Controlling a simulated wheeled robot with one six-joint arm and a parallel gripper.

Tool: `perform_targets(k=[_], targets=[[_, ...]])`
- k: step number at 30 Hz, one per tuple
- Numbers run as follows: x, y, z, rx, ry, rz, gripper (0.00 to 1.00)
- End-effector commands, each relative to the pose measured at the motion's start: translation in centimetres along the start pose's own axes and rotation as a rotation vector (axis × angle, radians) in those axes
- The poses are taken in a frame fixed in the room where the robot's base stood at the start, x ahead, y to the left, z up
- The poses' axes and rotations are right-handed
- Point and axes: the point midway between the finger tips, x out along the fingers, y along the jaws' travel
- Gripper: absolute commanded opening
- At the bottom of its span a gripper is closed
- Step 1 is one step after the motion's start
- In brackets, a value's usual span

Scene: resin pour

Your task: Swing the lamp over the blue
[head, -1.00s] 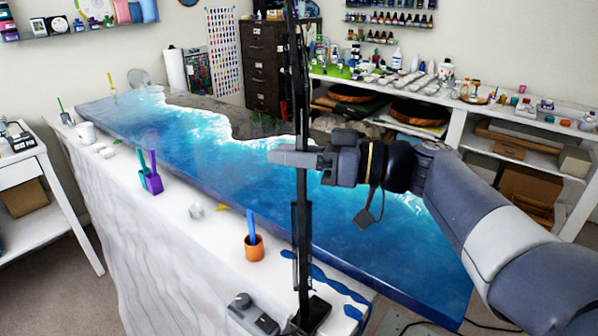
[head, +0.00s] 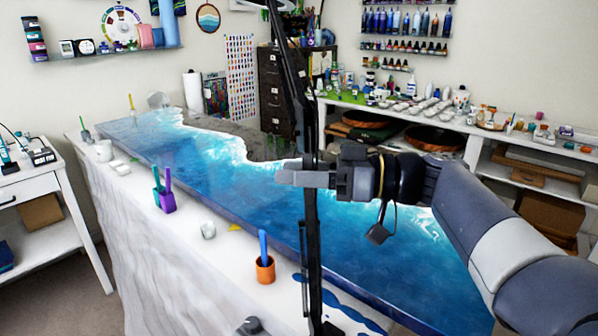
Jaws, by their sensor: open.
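A black jointed lamp arm (head: 311,235) stands at the near edge of the table, its lower end near the bottom of the head view. Its upper part leans left and leaves the top of the picture, so no lamp head shows. The blue resin surface (head: 230,190) stretches behind it, with white wave-like streaks along a dark grey shore. My gripper (head: 292,174) reaches in from the right, fingers pointing left, at the lamp arm about mid-height. It is open. I cannot tell whether the lamp arm is between the fingers or only overlaps them in view.
On the white-covered near edge (head: 135,225) stand an orange cup (head: 265,270), a purple cup (head: 167,203) and a clear cup (head: 208,230). A white side table (head: 40,185) stands left. A crowded shelf bench (head: 480,145) and a dark cabinet (head: 272,95) stand behind.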

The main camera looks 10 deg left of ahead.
Motion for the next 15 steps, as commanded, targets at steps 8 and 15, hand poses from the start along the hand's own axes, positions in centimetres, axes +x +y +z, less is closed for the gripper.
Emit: perform_targets(k=[8, 15], targets=[[-1.1, 0.1, 0.1, 0.0, 0.001, 0.003, 0.52], [-5.3, 0.2, 0.2, 0.0, 0.002, 0.007, 0.52]])
